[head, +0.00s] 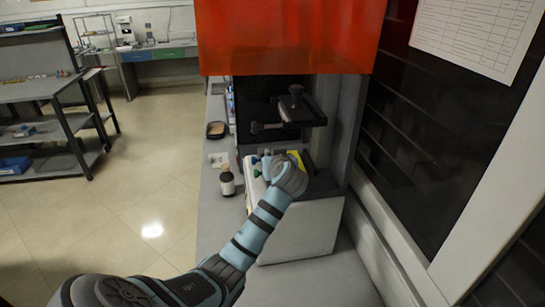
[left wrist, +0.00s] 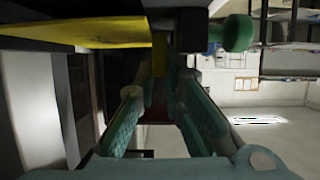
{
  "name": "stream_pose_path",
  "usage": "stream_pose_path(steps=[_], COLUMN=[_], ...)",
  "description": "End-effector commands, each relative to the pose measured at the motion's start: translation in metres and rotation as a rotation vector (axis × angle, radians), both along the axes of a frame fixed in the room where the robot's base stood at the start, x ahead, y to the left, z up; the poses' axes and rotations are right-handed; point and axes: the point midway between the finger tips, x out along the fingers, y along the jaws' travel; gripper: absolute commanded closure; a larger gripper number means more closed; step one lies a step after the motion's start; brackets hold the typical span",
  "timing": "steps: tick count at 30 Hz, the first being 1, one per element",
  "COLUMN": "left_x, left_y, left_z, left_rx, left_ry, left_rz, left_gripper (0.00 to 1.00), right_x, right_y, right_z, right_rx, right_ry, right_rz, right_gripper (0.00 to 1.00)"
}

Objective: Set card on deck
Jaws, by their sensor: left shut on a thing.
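My left gripper (head: 268,165) is over the front top of the grey machine, partly hidden by my own wrist in the head view. In the left wrist view its two teal fingers (left wrist: 160,95) converge. A narrow dark and yellowish strip shows between or just beyond them. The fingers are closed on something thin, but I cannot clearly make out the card. A flat yellow surface (left wrist: 75,32) lies close to the fingers and also shows behind my wrist in the head view (head: 299,160). A dark platform (head: 285,112) sits inside the machine; I cannot tell whether it is the deck.
A raised red translucent cover (head: 290,35) hangs above the machine (head: 300,232). A green knob (left wrist: 238,32) is close to the fingers. A dark bottle with a white label (head: 227,182) and a small dark tray (head: 216,130) stand to the left on the grey bench (head: 208,215).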

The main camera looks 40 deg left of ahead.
Motion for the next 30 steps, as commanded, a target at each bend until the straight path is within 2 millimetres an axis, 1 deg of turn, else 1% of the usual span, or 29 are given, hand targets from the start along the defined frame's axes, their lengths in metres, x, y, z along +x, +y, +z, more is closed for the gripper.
stream_pose_path(steps=[5,14,15,19,30], left_x=[0.0002,0.0006,0.0006,0.0002,-0.0012], left_y=[-0.0002,-0.0006,-0.0006,-0.0002,0.0012], left_z=[0.0017,-0.0016,-0.0016,-0.0015,-0.0025], left_rx=[0.000,0.000,0.000,0.001,0.001], left_ry=[0.000,0.000,0.000,0.001,0.004], left_rz=[0.000,-0.001,-0.001,0.000,0.004], left_gripper=[1.00,1.00,0.88,0.67,0.67], right_x=[0.0020,0.0029,0.0029,0.0030,0.0033], right_y=[0.0002,0.0003,0.0003,0.0004,0.0003], right_z=[0.0017,-0.0002,-0.0001,0.0001,0.0001], right_rx=[0.000,0.000,0.000,0.000,0.000], right_ry=[-0.003,-0.005,-0.005,-0.005,-0.006], right_rz=[0.000,0.000,0.000,0.000,0.000], right_gripper=[0.60,0.60,0.60,0.60,0.60])
